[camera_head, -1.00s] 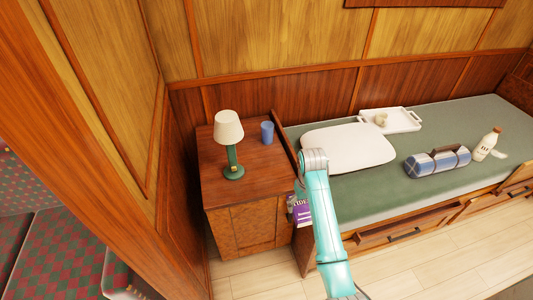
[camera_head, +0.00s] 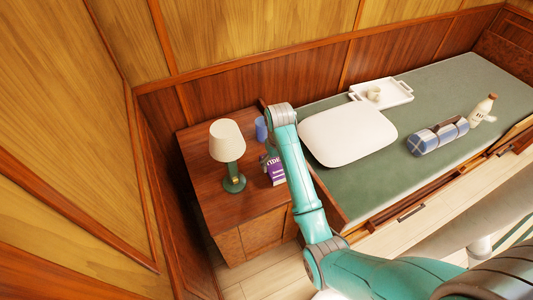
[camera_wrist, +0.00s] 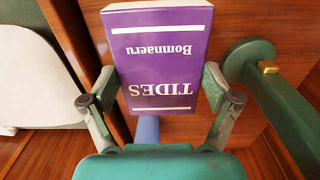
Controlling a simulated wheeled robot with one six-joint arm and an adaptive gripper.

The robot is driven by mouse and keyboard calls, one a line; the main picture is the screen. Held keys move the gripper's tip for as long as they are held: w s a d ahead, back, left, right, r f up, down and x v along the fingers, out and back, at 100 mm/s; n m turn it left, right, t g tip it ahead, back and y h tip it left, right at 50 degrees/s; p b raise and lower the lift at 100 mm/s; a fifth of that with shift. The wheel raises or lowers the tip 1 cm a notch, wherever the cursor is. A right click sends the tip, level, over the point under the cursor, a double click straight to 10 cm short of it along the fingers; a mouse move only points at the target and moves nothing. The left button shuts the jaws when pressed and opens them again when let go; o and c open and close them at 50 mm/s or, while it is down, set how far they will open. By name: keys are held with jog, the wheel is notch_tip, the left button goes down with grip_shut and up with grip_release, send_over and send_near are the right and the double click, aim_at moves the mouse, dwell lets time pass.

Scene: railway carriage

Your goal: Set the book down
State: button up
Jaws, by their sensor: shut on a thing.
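A purple book (camera_wrist: 160,60) with white lettering reading "TIDES" fills the middle of the wrist view. My gripper (camera_wrist: 160,105) is shut on it, one finger at each side edge. In the head view the book (camera_head: 277,173) shows in part beside my arm, over the right part of the wooden cabinet top (camera_head: 205,165). My arm hides the rest of it and most of the gripper. I cannot tell whether the book touches the cabinet top.
A green lamp with a cream shade (camera_head: 227,141) stands on the cabinet, close left of the book. A blue cup (camera_head: 261,128) stands behind it. The bunk (camera_head: 440,100) at the right holds a white pillow (camera_head: 347,133), a tray (camera_head: 398,93), a plaid roll (camera_head: 437,138) and a bottle (camera_head: 483,108).

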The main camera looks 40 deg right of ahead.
jog(key=shift+w, duration=0.15)
jog(key=shift+f, duration=3.2)
jog(key=shift+f, duration=0.25)
jog(key=o, duration=1)
jog(key=shift+o, duration=0.2)
jog(key=shift+r, duration=0.1)
jog(key=shift+r, duration=3.6)
